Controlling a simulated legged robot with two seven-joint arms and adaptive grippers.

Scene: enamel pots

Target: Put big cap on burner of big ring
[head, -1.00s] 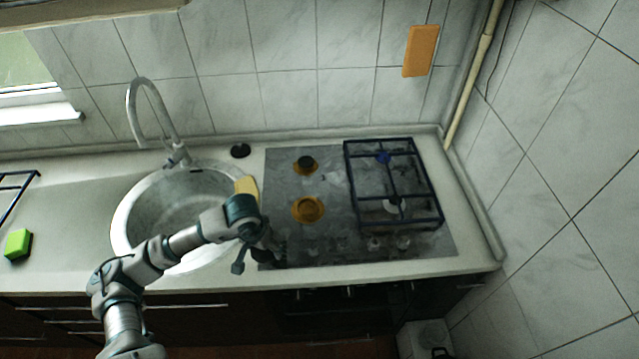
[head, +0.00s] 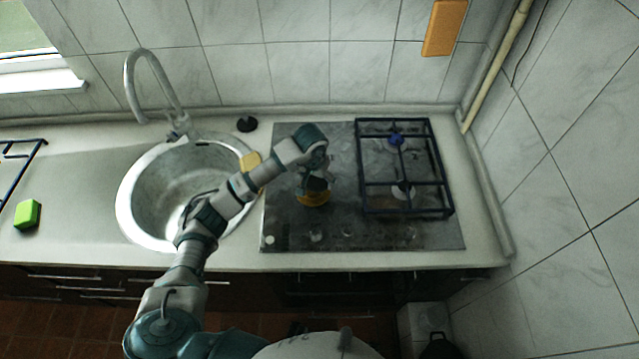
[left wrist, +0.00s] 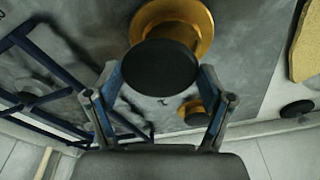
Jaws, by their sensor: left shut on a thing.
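My left gripper (head: 317,180) is over the cooktop and shut on a round black cap (head: 317,184). In the left wrist view the cap (left wrist: 160,67) sits between the two fingertips (left wrist: 158,84). The big brass ring burner (head: 313,200) is just below it in the head view. In the left wrist view the cap covers part of this burner (left wrist: 204,28) and looks off its centre; I cannot tell whether they touch. A smaller brass burner (left wrist: 192,112) shows partly behind a finger. My right gripper is not in view.
A dark blue grate (head: 447,190) covers the right burners. Another black disc (head: 247,124) lies on the counter behind the sink (head: 128,195). A yellow sponge (head: 250,161) lies at the sink's right edge. The front of the cooktop is clear except for knobs.

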